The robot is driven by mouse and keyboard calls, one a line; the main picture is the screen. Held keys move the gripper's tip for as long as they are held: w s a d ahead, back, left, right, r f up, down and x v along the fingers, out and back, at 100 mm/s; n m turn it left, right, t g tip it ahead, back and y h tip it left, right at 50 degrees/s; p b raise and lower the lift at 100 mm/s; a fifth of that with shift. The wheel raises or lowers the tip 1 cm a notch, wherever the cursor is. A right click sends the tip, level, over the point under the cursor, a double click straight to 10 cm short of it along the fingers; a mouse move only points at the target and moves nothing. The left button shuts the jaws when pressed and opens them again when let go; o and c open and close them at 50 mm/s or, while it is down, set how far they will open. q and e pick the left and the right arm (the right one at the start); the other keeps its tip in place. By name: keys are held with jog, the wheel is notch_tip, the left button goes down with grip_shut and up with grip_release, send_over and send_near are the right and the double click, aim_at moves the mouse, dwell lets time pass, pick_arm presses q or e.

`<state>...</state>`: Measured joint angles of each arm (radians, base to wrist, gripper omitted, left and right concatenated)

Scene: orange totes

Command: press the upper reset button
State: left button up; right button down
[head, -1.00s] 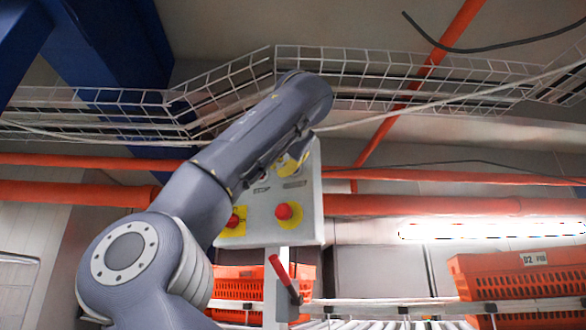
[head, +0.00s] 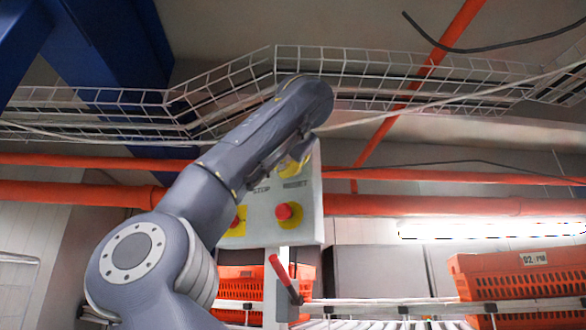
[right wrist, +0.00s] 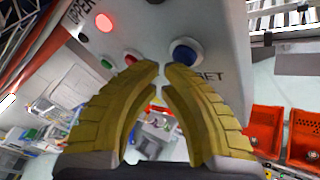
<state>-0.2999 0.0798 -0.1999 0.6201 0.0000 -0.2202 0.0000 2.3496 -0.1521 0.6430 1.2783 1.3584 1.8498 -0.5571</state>
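The control box (head: 262,205) hangs in the middle of the head view, with STOP and RESET labels. Two red buttons on yellow plates show low on it, one right of centre (head: 288,211) and one at the left (head: 238,219). In the right wrist view a blue button (right wrist: 185,53) sits beside a label ending in "ET", on a face marked UPPER. My right gripper (right wrist: 161,66) has yellow fingers with tips almost together, just below the blue button in the picture. Contact cannot be told. In the head view my arm partly hides the gripper (head: 294,168) and the upper face. My left gripper is not in view.
A lit red lamp (right wrist: 104,22) and small red and green buttons share the box face. A red-handled lever (head: 283,277) is below the box. Orange totes (head: 522,276) stand at the right and behind. Orange pipes and a wire cable tray (head: 420,75) run above.

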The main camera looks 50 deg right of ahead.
jog(key=shift+w+d, duration=0.1)
jog(key=shift+d, duration=0.35)
dwell(0.7)
jog(key=shift+a, duration=0.15)
jog(key=shift+s+a, duration=0.2)
jog(key=shift+a, duration=0.5)
jog(key=shift+a, duration=0.15)
jog(key=a, duration=0.2)
jog(key=s+a, duration=0.1)
jog(key=a, duration=0.1)
jog(key=shift+a, duration=0.3)
dwell(0.4)
dwell(0.6)
